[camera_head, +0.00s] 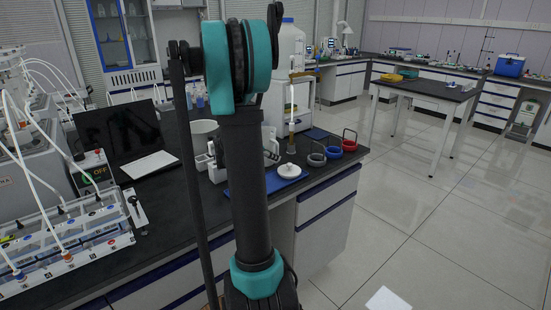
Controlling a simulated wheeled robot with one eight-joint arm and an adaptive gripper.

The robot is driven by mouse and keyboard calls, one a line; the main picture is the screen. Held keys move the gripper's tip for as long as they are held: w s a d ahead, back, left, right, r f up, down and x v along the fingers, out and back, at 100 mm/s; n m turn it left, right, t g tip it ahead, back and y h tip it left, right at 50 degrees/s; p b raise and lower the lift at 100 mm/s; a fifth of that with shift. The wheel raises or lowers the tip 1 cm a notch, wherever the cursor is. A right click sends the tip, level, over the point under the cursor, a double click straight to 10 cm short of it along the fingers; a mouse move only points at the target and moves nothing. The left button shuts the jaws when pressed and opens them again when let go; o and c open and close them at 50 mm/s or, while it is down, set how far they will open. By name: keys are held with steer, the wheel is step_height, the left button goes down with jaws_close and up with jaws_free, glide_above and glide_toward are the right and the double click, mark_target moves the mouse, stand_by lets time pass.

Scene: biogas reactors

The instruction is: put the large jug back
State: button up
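A large white jug-like container (292,45) with a blue cap stands upright at the back of the near bench, just right of my arm's upper joint. My arm partly hides its left side, and I cannot tell for sure that it is the task's jug. My arm rises through the middle of the view, with teal joints. Its end is hidden behind these links, so my gripper does not show.
A separate table (430,89) stands right. The tiled floor (440,220) is mostly clear.

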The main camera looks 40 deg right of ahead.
steer(key=v, duration=0.8)
steer(key=shift+a, duration=0.2)
steer(key=shift+s, duration=0.1)
